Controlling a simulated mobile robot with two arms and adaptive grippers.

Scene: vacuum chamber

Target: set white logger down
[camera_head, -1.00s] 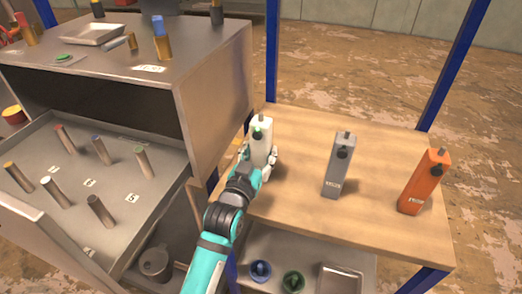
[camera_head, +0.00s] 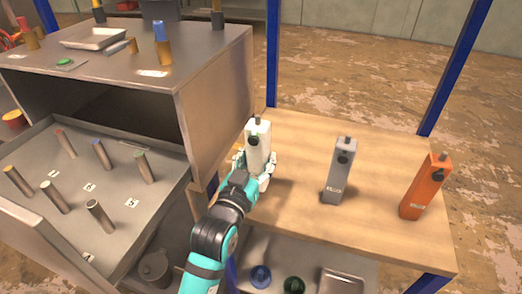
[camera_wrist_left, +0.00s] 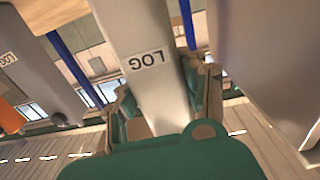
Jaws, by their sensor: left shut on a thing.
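The white logger (camera_head: 258,143) stands upright in my left gripper (camera_head: 255,178), at the left end of the wooden table (camera_head: 300,215). My left gripper is shut on its lower part, with a finger on each side. In the left wrist view the white logger (camera_wrist_left: 145,60) fills the middle with its LOG label, between the green-backed fingers (camera_wrist_left: 160,105). Whether its base touches the table is hidden by the gripper. My right gripper is not in view.
A grey logger (camera_head: 339,170) and an orange logger (camera_head: 425,187) stand on the table to the right. The metal cabinet (camera_head: 215,110) rises close on the left. Bare wood lies between the white and grey loggers. A blue post (camera_head: 272,55) stands behind.

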